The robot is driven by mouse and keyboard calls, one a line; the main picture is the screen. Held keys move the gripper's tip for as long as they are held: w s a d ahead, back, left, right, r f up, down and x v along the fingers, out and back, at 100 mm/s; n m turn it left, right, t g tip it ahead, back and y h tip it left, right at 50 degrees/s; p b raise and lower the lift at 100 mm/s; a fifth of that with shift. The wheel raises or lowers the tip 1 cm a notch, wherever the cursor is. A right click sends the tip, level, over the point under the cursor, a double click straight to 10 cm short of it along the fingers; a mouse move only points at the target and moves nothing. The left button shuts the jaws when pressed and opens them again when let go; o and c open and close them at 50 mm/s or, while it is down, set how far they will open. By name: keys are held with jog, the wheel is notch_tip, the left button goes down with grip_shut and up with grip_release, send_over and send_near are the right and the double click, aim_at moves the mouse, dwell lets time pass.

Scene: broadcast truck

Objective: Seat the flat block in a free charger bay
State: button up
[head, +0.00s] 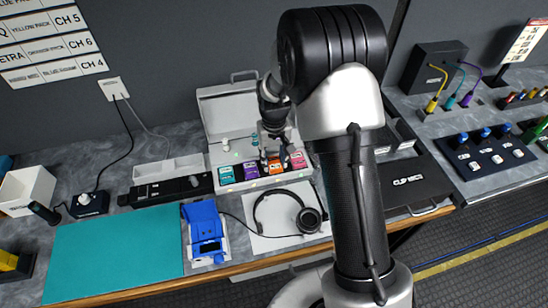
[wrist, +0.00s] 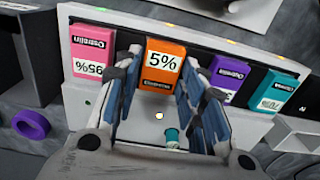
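In the wrist view an orange block (wrist: 165,65) marked 5% stands between the two fingers of my gripper (wrist: 165,57). The fingertips are close beside its two sides; whether they touch it I cannot tell. The orange block is in line with a pink block (wrist: 93,52) marked 95%, a purple block (wrist: 228,82) and a teal block (wrist: 279,91) along a white charger (wrist: 75,97). In the head view my gripper (head: 273,160) points down over the same row and partly hides the orange block. No empty bay is clearly seen.
The open case lid (head: 222,108) stands behind the charger. A headset (head: 300,212) lies in front, a blue device (head: 205,232) front left, and a teal mat (head: 115,255) farther left. A black case (head: 415,185) is at right. In the wrist view a purple ring (wrist: 32,124) is left.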

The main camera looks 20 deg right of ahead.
aim_at(274, 163)
jog(key=o, duration=0.4)
jog(key=shift+c, duration=0.2)
notch_tip(274, 163, up, 12)
dwell(0.4)
jog(key=shift+r, duration=0.1)
jog(key=s+r+t, duration=0.2)
jog(key=s+r, duration=1.1)
jog(key=s+t, duration=0.2)
jog(key=s, duration=1.3)
jog(key=shift+r+t, duration=0.15)
jog(key=shift+t, duration=0.15)
